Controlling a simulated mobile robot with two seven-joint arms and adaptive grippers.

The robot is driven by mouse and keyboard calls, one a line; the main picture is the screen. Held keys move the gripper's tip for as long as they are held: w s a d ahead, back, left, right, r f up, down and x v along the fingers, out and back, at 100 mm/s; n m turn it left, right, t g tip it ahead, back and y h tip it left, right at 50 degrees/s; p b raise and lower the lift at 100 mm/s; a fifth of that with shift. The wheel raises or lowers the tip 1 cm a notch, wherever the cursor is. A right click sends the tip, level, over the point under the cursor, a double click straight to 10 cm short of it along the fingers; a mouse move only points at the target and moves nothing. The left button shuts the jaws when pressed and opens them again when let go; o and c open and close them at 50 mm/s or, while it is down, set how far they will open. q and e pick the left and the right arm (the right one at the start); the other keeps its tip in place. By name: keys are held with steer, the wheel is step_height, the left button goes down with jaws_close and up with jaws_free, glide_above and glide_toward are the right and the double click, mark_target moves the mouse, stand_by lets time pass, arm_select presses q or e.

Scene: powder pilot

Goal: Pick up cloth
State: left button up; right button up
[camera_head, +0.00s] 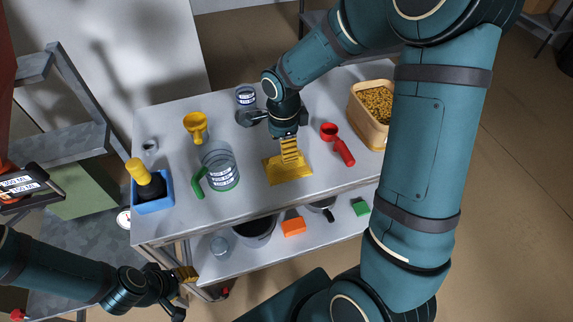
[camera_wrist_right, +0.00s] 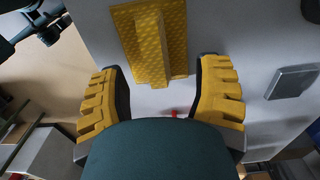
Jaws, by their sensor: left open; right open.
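The yellow cloth (camera_head: 272,172) lies on the white table top near its front edge, below my right gripper (camera_head: 290,152). In the right wrist view the textured cloth (camera_wrist_right: 128,32) has a raised ridge down its middle. The two yellow fingers of my right gripper (camera_wrist_right: 158,68) are spread apart, with the ridge's near end in line with the gap between them. I cannot tell whether they touch the cloth. My left gripper (camera_head: 187,274) is open and empty, low in front of the table's left end. The right gripper hides part of the cloth in the head view.
A clear measuring jug (camera_head: 221,172) with a green handle stands left of the cloth. A red scoop (camera_head: 338,143) lies to the right. A wooden bin of pellets (camera_head: 375,105), a yellow funnel (camera_head: 196,126) and a blue box (camera_head: 153,200) are also on top. A lower shelf holds several items.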

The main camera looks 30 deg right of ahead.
steer(key=f, duration=0.2)
steer(key=s+f+b, duration=0.1)
steer(key=f, duration=0.1)
steer(key=shift+d+f, duration=0.15)
steer(key=shift+w+f, duration=0.1)
steer(key=shift+f, duration=0.4)
jaws_close()
